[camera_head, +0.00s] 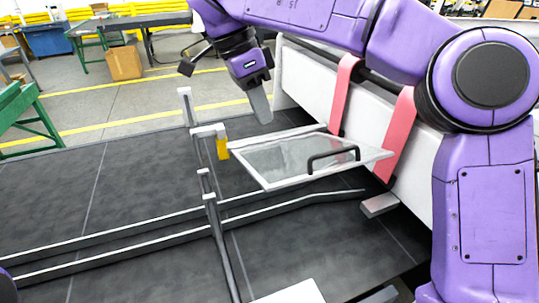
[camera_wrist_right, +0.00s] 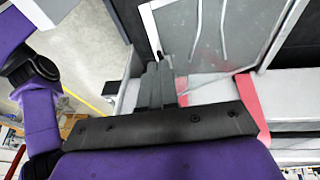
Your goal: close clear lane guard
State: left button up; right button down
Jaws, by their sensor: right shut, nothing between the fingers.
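The clear lane guard (camera_head: 270,160) is a see-through panel in a pale frame with a black bar handle (camera_head: 333,157) near its right end. In the head view it lies roughly flat, slightly tilted, over the dark machine bed. My right gripper (camera_head: 262,113) points down just beyond the guard's far edge, shut and empty. Whether it touches the frame I cannot tell. In the right wrist view the shut fingers (camera_wrist_right: 158,85) are beside the corner of the guard (camera_wrist_right: 220,35). My left gripper is out of view.
Two pink straps (camera_head: 341,93) (camera_head: 398,135) run down the white beam behind the guard. A yellow block (camera_head: 222,147) sits on a grey post by the guard's left corner. Long metal rails (camera_head: 100,246) cross the dark bed. A cardboard box (camera_head: 124,63) stands on the floor beyond.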

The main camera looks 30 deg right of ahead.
jog(key=b, duration=0.2)
send_near(287, 183)
jog(key=shift+w+d+f, duration=0.15)
jog(key=shift+d+f, duration=0.35)
jog(key=shift+f, duration=0.1)
jog(key=shift+w+d+f, duration=0.15)
jog(key=shift+d+f, duration=0.3)
jog(key=shift+f, duration=0.2)
jog(key=s+f, duration=0.1)
jog(key=f, duration=0.2)
jog(key=shift+s+a+f, duration=0.1)
jog(key=shift+s, duration=0.3)
jog(key=shift+f, duration=0.1)
jog(key=shift+w, duration=0.1)
